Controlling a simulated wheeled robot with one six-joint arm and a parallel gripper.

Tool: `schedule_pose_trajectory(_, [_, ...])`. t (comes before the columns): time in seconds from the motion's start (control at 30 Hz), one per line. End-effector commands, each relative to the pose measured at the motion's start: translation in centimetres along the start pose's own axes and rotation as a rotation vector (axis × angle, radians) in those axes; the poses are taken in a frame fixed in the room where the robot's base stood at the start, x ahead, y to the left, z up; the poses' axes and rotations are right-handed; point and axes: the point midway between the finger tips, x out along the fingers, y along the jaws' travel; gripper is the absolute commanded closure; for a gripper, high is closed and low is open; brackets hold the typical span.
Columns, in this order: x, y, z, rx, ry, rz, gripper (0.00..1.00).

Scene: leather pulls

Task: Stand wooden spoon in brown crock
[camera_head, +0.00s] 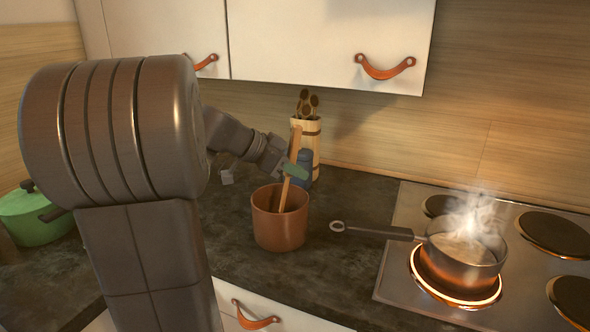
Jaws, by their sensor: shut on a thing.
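The brown crock (280,231) stands upright on the dark counter in the middle of the view. The wooden spoon (296,146) is nearly upright with a slight tilt, and its lower end is inside the crock's mouth. My gripper (294,171) is shut on the spoon just above the crock's rim. Whether the spoon's lower end touches the crock's bottom is hidden by the front wall.
A steaming saucepan (463,262) sits on a glowing burner of the stove (400,268), its handle pointing toward the crock. A light wooden holder (312,140) with utensils stands behind my gripper. A green pot (35,219) is at far left. White cabinets (330,40) hang above.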

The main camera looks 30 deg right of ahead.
Motion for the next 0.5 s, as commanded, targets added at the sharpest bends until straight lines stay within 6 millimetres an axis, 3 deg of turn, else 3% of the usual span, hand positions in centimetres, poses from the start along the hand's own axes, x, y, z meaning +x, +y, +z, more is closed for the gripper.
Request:
schedule_pose_trajectory(0.23, [0.02, 0.0, 0.03, 0.0, 0.0, 0.0, 1.0])
schedule_pose_trajectory(0.27, [0.02, 0.0, 0.03, 0.0, 0.0, 0.0, 0.79])
schedule_pose_trajectory(0.37, [0.02, 0.0, 0.03, 0.0, 0.0, 0.0, 0.59])
schedule_pose_trajectory(0.5, [0.03, 0.0, 0.04, 0.0, 0.0, 0.0, 0.57])
